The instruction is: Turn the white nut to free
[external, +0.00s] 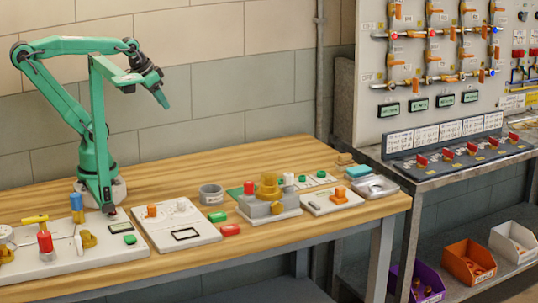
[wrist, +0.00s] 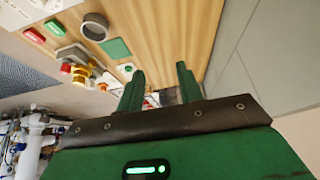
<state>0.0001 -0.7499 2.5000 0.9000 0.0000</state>
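A small white upright piece (external: 288,179) stands just right of the brass valve (external: 269,187) on a grey block at the middle of the bench in the external view. It may be the white nut, but it is too small to make out a nut shape or its position. My gripper (external: 163,98) hangs high above the bench at the left, well away from it, pointing down and right. In the wrist view my gripper (wrist: 160,68) has its two green fingers apart, with nothing held between them. The brass fitting (wrist: 80,74) shows left of the fingers, with small white parts beside it.
On the wooden bench (external: 300,150) stand a grey ring (external: 211,194), a green block (external: 217,216), a red block (external: 230,230) and a white board (external: 180,236). A left panel carries a blue cylinder (external: 76,202) and a red one (external: 45,242). The bench's back is clear.

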